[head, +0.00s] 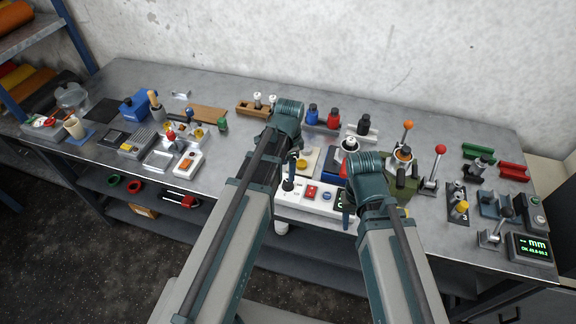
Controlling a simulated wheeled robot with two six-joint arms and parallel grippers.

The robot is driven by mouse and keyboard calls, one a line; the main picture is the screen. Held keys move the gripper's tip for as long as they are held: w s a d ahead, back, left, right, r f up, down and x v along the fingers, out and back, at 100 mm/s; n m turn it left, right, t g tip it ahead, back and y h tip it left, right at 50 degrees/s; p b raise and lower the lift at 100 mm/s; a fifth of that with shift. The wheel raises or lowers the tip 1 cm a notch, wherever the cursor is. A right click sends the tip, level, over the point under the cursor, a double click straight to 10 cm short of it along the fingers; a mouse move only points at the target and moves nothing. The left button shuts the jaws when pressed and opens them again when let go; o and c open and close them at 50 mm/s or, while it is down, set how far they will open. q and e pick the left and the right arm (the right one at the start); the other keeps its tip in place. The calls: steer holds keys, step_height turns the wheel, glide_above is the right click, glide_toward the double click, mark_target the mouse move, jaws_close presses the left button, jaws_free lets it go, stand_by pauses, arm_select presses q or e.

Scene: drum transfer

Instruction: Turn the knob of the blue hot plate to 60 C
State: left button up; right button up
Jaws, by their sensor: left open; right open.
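A blue body (329,168), partly seen between my two arms, looks like the blue hot plate. Much of it is hidden by my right arm, and its knob and any temperature mark cannot be made out. My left gripper (291,172) points down at the left end of a white control box, beside a cream plate with a yellow disc (302,164). My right gripper (347,208) is low at the right end of that box, mostly hidden by its own wrist. Both grippers are open, and I see nothing held in them.
Levers with orange and red balls (440,149) stand to the right. A small mm display (529,246) is far right. A blue box (135,108) stands at the left.

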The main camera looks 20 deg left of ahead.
arm_select(q)
step_height(320, 180, up, 6)
steer(key=p, duration=0.5)
arm_select(e)
step_height(320, 180, up, 6)
arm_select(q)
steer(key=shift+s+d, duration=0.1)
steer(key=s+d+f+n+b, duration=0.3)
steer(key=s+d+n, duration=0.1)
steer(key=s, duration=0.3)
steer(key=s+d+f+n+y+b, duration=0.1)
steer(key=s+d+f+n+b, duration=0.2)
steer(key=s+d, duration=0.3)
steer(key=shift+s+f+n+g+b, duration=0.3)
steer(key=shift+s+f+n+b, duration=0.1)
steer(key=shift+f+b, duration=0.25)
arm_select(e)
step_height(320, 180, down, 7)
steer(key=shift+f, duration=0.15)
arm_select(q)
steer(key=shift+r, duration=0.1)
